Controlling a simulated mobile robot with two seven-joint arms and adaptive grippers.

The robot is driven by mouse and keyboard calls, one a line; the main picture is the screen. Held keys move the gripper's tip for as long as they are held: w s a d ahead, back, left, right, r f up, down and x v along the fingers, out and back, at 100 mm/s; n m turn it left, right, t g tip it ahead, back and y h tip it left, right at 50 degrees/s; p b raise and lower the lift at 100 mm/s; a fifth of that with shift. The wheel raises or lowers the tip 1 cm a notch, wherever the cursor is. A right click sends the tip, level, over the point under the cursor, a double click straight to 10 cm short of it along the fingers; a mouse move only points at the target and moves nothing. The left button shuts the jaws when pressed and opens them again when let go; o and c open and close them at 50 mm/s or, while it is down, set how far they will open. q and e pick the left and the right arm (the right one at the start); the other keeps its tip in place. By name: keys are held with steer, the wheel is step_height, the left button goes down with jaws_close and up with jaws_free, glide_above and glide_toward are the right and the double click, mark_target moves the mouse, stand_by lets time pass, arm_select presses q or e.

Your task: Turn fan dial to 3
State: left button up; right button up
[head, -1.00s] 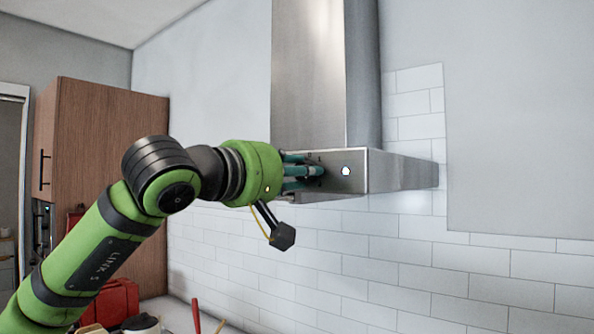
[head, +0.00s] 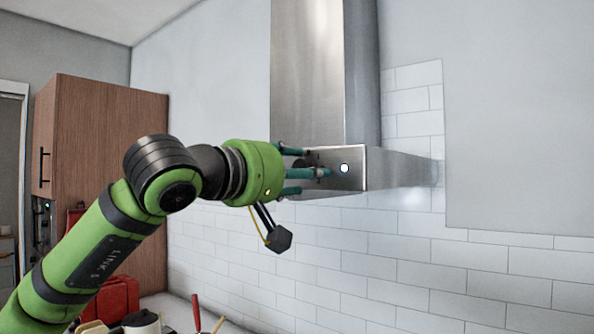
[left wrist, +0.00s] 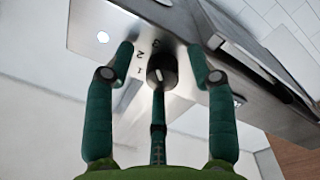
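The fan dial (left wrist: 162,69) is a dark round knob on the steel range hood (head: 318,75). Printed marks, including a 1 and a 2, show beside it in the left wrist view; another mark above is hard to read. A light mark shows on the dial's face, but its exact setting is unclear. My left gripper (head: 308,170) is at the hood's front panel, its green fingers spread. In the left wrist view my left gripper (left wrist: 161,68) has two outer fingers apart on either side of the dial; the third finger's tip is just below it. My right gripper is out of view.
A round lit button (head: 344,168) is on the panel right of the dial. A wooden cabinet (head: 105,170) stands at left. A red case (head: 112,298) and utensils are below on the counter. The tiled wall (head: 330,255) below the hood is clear.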

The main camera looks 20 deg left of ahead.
arm_select(q)
steer(key=shift+r, duration=0.1)
steer(key=v, duration=1.2)
